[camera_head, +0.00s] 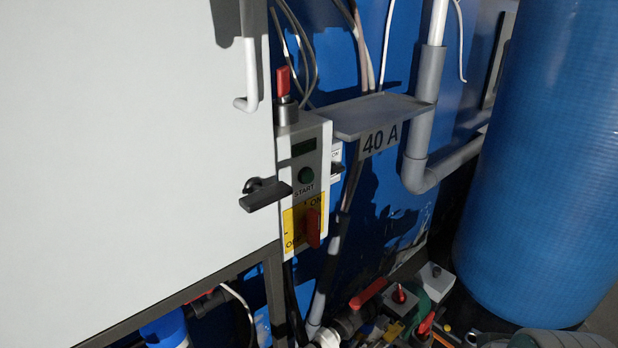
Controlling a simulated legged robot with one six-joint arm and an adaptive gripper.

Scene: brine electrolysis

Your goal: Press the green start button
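The green start button (306,175) is a small dark green disc on the front of a narrow grey control box (315,136). The word START is printed just below it. A dark display window sits above the button. A red rotary switch (313,228) on a yellow ON/OFF plate (290,228) sits below it. A black handle (265,195) sticks out beside the box, close to the button's lower left. The button's face is uncovered in this view. My gripper is not in view.
A large white panel (130,130) fills the left. A red key-like knob (283,82) tops the box. A grey shelf marked 40 A (380,115), grey pipes (422,130) and a big blue tank (548,170) stand to the right. Red-handled valves (367,293) crowd the bottom.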

